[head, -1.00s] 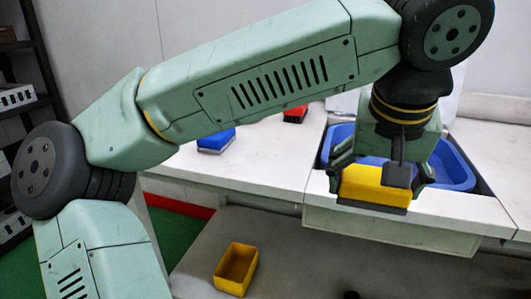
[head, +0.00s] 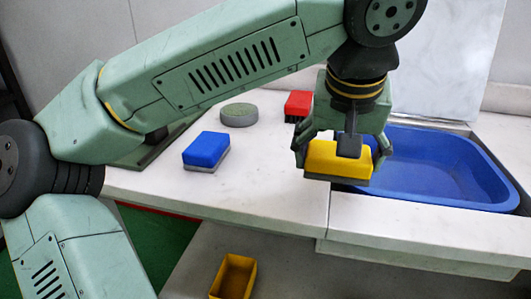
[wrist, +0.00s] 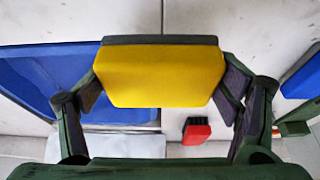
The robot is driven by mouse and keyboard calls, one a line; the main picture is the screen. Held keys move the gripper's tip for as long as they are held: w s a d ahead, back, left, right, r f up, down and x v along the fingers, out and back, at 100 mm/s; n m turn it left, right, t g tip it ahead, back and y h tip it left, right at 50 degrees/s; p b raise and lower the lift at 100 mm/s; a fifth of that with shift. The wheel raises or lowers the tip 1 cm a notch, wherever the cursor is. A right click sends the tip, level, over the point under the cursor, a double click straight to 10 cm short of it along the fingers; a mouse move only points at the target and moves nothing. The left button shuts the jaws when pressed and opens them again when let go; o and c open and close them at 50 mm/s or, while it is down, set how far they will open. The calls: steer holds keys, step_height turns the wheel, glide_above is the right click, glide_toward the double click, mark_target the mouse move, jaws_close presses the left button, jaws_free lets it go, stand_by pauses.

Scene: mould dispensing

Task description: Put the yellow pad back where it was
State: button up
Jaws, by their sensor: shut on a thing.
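The yellow pad (head: 333,160) has a grey underside and is held between the fingers of my gripper (head: 338,155). In the head view it hangs above the counter, in front of the left end of the blue basin. In the wrist view the yellow pad (wrist: 160,75) fills the middle between my two fingers (wrist: 160,92), with its grey layer along the top edge. The gripper is shut on its sides. Whether the pad's underside touches the counter cannot be told for sure; it appears raised.
A blue pad (head: 206,149) lies on the counter to the left, with a grey-green round disc (head: 239,115) behind it. A red brush-like block (head: 298,105) stands behind my gripper. The blue basin (head: 450,165) is at right. A yellow open box (head: 233,277) sits on the lower shelf.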

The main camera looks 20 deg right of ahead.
glide_above(271, 165)
steer(key=s, duration=0.1)
steer(key=shift+a+f+p, duration=0.45)
steer(key=shift+f, duration=0.25)
steer(key=shift+s+f, duration=0.1)
steer(key=shift+f, duration=1.6)
steer(key=shift+f, duration=0.2)
steer(key=o, duration=1.4)
steer(key=shift+r, duration=0.3)
steer(key=v, duration=1.1)
steer(key=shift+r+p, duration=0.35)
steer(key=shift+r, duration=0.05)
